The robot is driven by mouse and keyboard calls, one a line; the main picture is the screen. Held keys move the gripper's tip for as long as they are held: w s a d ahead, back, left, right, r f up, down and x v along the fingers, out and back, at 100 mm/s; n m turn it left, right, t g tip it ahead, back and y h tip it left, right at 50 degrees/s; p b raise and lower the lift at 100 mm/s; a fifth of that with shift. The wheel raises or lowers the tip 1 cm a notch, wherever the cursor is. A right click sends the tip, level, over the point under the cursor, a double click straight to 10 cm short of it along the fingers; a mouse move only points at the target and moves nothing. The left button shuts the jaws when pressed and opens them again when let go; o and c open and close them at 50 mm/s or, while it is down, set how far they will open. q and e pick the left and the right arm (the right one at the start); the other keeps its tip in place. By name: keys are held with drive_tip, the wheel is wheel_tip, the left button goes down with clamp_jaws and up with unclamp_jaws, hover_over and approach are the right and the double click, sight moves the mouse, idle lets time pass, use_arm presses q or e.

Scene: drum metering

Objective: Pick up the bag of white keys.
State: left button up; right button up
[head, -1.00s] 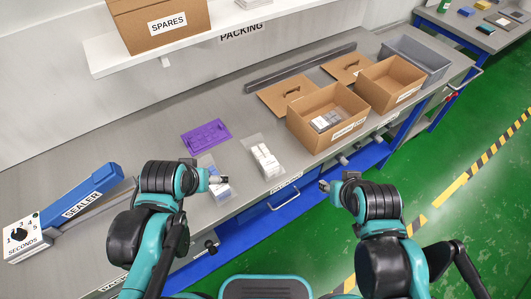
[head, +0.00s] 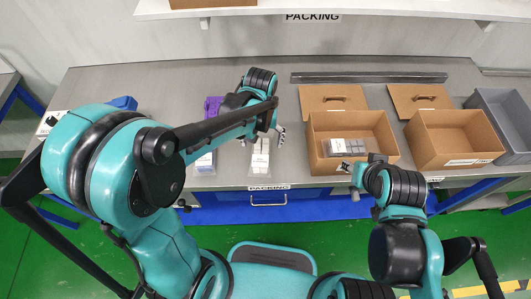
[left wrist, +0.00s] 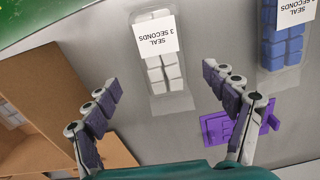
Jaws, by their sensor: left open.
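The bag of white keys (head: 260,162) lies flat on the grey bench, partly hidden by my left arm in the head view. In the left wrist view the clear bag (left wrist: 164,72) shows white keys and a label reading "SEAL 3 SECONDS". My left gripper (left wrist: 163,80) is open above the bench, its fingers on either side of the bag in that view and apart from it. A bag of blue keys (left wrist: 284,42) lies beside it, with the purple tray (left wrist: 222,128) nearby. My right gripper (head: 350,180) is in front of a carton; its jaw state is unclear.
The blue sealer (head: 123,103) is mostly hidden behind my left arm. A shelf (head: 400,9) overhangs the back.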

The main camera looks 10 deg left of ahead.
sight(261, 152)
use_arm(q)
drive_tip(key=shift+a+f+b, duration=0.25)
drive_tip(key=shift+f+b, duration=0.1)
drive_tip(key=shift+f, duration=0.7)
wheel_tip(261, 152, down, 5)
drive_tip(key=shift+s+d+r+b, duration=0.1)
drive_tip(key=shift+s+b, duration=0.05)
drive_tip(key=shift+b, duration=0.95)
drive_tip(key=c, duration=1.4)
